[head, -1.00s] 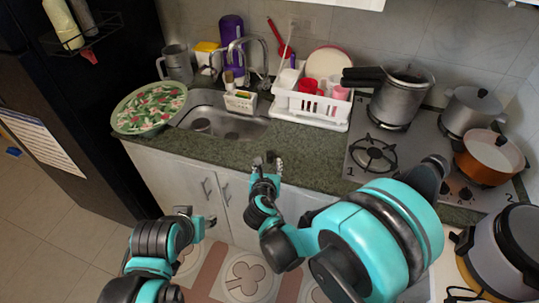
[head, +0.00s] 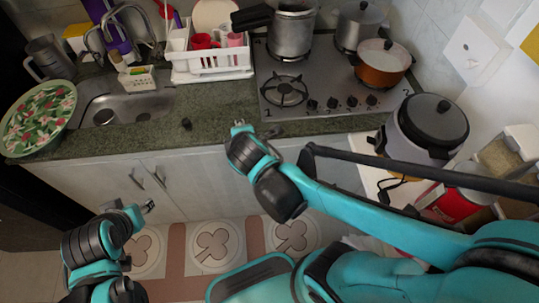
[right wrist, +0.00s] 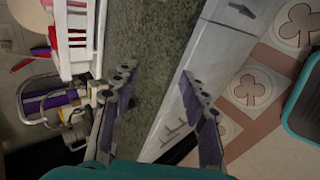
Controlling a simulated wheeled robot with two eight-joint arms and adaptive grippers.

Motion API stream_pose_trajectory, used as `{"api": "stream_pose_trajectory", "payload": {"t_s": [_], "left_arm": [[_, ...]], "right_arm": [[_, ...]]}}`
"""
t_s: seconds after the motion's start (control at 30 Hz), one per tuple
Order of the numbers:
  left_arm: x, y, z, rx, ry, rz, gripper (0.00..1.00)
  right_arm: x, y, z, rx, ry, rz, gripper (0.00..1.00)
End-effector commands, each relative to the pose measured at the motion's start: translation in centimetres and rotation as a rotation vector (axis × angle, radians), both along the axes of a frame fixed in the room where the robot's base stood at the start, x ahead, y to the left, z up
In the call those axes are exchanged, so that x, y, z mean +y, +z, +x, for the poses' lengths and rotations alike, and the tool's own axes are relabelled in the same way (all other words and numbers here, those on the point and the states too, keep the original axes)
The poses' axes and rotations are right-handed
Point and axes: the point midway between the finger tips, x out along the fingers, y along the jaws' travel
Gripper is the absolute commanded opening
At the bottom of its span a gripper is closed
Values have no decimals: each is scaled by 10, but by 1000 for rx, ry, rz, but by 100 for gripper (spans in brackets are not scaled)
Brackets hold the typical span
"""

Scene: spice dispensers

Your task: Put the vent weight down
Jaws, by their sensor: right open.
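A small dark piece, which looks like the vent weight (head: 186,124), rests on the green stone counter (head: 215,128) in front of the dish rack. My right gripper (head: 254,128) is open and apart from it, to its right at the counter's front edge. In the right wrist view the open fingers (right wrist: 157,76) have nothing between them, and I cannot make out the weight there. My left gripper (head: 144,207) hangs low in front of the cabinet doors, and its opening is too small to judge. The pressure cooker (head: 291,32) stands on the stove.
The sink (head: 130,103) and a floral bowl (head: 38,118) are to the left. A white dish rack (head: 211,66) stands behind the weight. The stove (head: 330,82) holds pots, including an orange one (head: 383,66). A rice cooker (head: 428,125) stands at right. Counter around the weight is clear.

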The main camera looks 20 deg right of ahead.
Motion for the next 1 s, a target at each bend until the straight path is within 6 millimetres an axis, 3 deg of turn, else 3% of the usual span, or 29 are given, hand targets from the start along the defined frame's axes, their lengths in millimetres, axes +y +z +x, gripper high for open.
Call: {"api": "stream_pose_trajectory", "payload": {"t_s": [0.03,0.2,0.4,1.0], "left_arm": [[0,0,0,0,0,0,44],[0,0,0,0,0,0,44],[0,0,0,0,0,0,44],[0,0,0,0,0,0,44]], "right_arm": [[-17,2,-19,9,-157,161,44],[-39,7,-71,27,-641,662,44],[-42,10,-103,37,-962,978,44],[-41,10,-107,39,-1014,1030,44]]}}
